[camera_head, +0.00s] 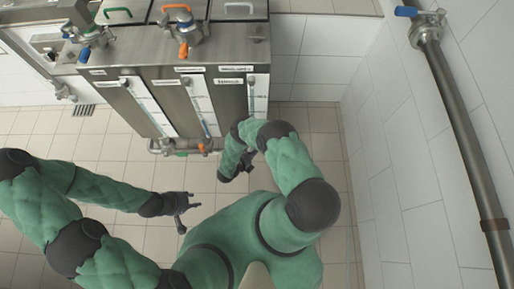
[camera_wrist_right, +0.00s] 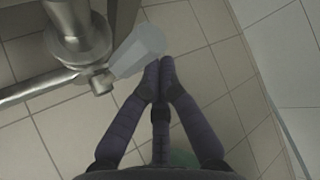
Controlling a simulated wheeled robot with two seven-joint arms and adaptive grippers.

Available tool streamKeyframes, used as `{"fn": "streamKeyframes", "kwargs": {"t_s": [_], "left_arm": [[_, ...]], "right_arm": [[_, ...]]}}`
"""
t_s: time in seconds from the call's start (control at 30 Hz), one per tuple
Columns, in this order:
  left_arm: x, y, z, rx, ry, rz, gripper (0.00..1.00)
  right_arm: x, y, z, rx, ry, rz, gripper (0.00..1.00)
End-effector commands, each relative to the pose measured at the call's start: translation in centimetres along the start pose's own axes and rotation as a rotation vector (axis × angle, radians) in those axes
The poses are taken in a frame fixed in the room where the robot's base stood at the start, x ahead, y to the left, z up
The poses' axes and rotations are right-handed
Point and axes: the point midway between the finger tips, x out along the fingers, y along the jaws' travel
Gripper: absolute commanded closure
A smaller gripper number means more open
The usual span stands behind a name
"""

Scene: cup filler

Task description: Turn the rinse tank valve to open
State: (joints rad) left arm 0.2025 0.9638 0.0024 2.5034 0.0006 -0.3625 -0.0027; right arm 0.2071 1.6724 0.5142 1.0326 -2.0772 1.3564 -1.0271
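In the right wrist view, a pale grey valve handle (camera_wrist_right: 140,49) sticks out to the right of a metal pipe fitting (camera_wrist_right: 82,42). My right gripper (camera_wrist_right: 160,64) has its dark fingers together, with the tips right beside the handle's free end. I cannot tell whether they touch it. In the head view, my right gripper (camera_head: 246,162) is low in front of the right-hand tank column, and the pale handle is hidden there. My left gripper (camera_head: 188,213) has its fingers apart and is empty, above the tiled floor. The tank labels are too blurred to read surely.
Steel tanks (camera_head: 229,48) stand at the back with level tubes on their fronts. An orange-handled valve (camera_head: 202,149) sits low, left of my right gripper. A thick pipe (camera_head: 464,125) runs down the tiled right wall. Open tiled floor (camera_head: 130,225) lies around my left gripper.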

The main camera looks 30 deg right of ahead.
Motion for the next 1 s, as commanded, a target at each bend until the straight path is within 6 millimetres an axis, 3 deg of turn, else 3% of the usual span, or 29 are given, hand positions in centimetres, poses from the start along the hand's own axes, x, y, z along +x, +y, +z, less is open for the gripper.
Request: {"fn": "streamKeyframes", "kwargs": {"t_s": [0.03,0.3,1.0], "left_arm": [[0.0,0.0,0.0,0.0,0.0,0.0,0.6],[0.0,0.0,0.0,0.0,0.0,0.0,0.6],[0.0,0.0,0.0,0.0,0.0,0.0,0.6]], "right_arm": [[-0.2,0.2,1.0,0.007,-0.012,0.0,1.0],[-1.5,1.0,2.0,0.006,-0.01,0.001,1.0],[-2.3,1.9,2.6,0.005,-0.01,0.004,1.0]]}}
